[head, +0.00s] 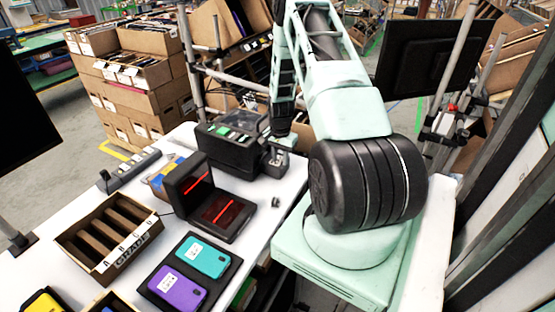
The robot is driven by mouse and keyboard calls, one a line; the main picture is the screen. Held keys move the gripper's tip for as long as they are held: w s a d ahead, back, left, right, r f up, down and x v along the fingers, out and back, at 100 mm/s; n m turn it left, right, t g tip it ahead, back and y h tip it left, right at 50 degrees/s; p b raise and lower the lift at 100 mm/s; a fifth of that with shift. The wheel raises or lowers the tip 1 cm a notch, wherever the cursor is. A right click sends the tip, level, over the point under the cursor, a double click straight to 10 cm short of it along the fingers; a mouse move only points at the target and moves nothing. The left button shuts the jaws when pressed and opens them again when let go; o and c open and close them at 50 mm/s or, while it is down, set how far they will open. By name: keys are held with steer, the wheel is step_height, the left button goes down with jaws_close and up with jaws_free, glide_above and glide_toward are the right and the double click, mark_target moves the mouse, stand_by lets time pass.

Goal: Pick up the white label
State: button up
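My arm reaches down at the upper middle in the head view. Its dark end, my gripper (277,152), is beside the right side of a black machine (232,146) with a green-lit panel. The fingers are small and dark here, and I cannot tell whether they are open or shut. A small pale patch by the gripper may be a white label, but it is too small to be sure. White labels also show on the teal phone (214,262) and on the purple phone (187,296), which lie on a black tray (231,276) in front.
A black scanner (178,182) with red light lines stands on the white table (271,188). A cardboard sorting box (72,236) is at the left. A black strip device (124,172) lies behind it. A small dark knob (275,201) sits near the table's right edge. Stacked cartons (133,75) stand behind.

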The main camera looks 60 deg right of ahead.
jaws_close()
steer(key=shift+r, duration=0.1)
